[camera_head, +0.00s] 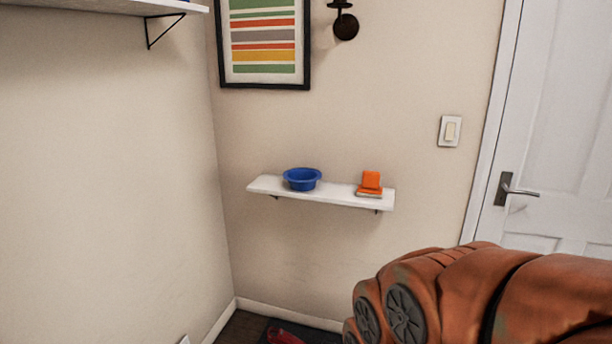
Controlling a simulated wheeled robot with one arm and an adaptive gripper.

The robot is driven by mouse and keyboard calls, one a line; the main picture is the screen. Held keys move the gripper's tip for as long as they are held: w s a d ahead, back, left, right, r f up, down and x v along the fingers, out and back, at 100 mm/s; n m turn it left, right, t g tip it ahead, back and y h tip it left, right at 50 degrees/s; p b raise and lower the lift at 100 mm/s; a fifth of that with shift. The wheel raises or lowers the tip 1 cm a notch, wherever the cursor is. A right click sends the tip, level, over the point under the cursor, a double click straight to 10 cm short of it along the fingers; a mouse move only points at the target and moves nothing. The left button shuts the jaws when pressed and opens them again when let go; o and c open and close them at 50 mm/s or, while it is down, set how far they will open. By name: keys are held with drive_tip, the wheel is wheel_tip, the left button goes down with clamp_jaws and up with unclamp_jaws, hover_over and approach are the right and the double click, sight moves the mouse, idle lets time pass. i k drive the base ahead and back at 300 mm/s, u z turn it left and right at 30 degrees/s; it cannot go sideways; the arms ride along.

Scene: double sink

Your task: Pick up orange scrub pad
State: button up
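A small orange object (371,181), which looks like the orange scrub pad, rests at the right end of a white wall shelf (335,196). It seems to sit on a thin, flat, pale thing (368,194), too small to make out clearly. My orange-brown arm fills the lower right of the head view, well in front of the shelf. My gripper is not in view, so its state and its distance to the pad do not show.
A blue bowl (302,179) stands left of the pad on the same shelf. A door (560,130) with a dark handle is at the right. A higher shelf (110,6) is at upper left. A red item (284,336) lies on the dark floor mat. The wall below the shelf is clear.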

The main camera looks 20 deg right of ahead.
sight(370, 187)
drive_tip(key=i, duration=2.3)
drive_tip(key=z, duration=0.55)
